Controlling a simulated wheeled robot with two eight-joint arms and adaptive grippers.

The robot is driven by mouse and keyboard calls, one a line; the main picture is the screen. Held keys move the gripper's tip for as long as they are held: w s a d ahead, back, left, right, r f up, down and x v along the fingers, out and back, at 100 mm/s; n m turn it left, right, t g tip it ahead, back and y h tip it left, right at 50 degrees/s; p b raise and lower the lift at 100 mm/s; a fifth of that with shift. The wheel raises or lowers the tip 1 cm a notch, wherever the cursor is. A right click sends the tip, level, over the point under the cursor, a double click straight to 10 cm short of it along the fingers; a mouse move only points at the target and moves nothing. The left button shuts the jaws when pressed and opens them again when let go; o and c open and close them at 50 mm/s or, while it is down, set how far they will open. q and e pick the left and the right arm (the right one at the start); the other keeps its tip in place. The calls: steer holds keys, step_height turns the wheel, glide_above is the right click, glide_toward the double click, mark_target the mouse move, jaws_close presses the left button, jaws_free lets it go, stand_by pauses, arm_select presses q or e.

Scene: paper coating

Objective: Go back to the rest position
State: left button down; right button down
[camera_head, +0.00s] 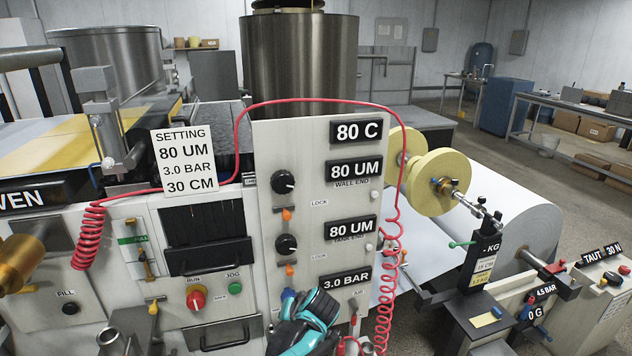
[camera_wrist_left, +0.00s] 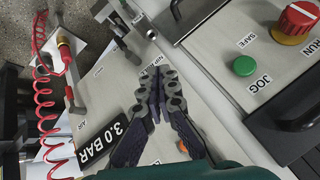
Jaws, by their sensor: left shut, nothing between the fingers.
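My left gripper (camera_head: 310,312) is at the bottom middle of the head view, in front of the lower part of the white control panel (camera_head: 305,200). It has teal and black parts and is just left of and below the "3.0 BAR" display (camera_head: 346,280). In the left wrist view the fingers of the left gripper (camera_wrist_left: 158,85) are together with nothing between them, with the "3.0 BAR" display (camera_wrist_left: 103,143) beside them. A blue knob (camera_head: 287,294) is partly covered by the gripper. My right gripper is not in view.
A red coiled hose (camera_head: 385,300) hangs right of the gripper and loops over the panel. The red RUN knob (camera_head: 196,298) and green JOG button (camera_head: 235,286) are to its left. A paper roll (camera_head: 520,225) and a black weighing post (camera_head: 478,270) stand to the right.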

arm_select(q)
steer(key=s+a+r+h, duration=0.1)
steer(key=s+a+r, duration=0.25)
steer(key=s, duration=0.25)
steer(key=s+a+r+h, duration=0.1)
steer(key=s+a+r, duration=0.25)
steer(key=s, duration=0.25)
steer(key=s+a+f+n+h, duration=0.1)
steer(key=s+a+h, duration=0.1)
steer(key=s, duration=1.1)
steer(key=shift+a+f+t, duration=0.3)
steer(key=shift+a, duration=0.05)
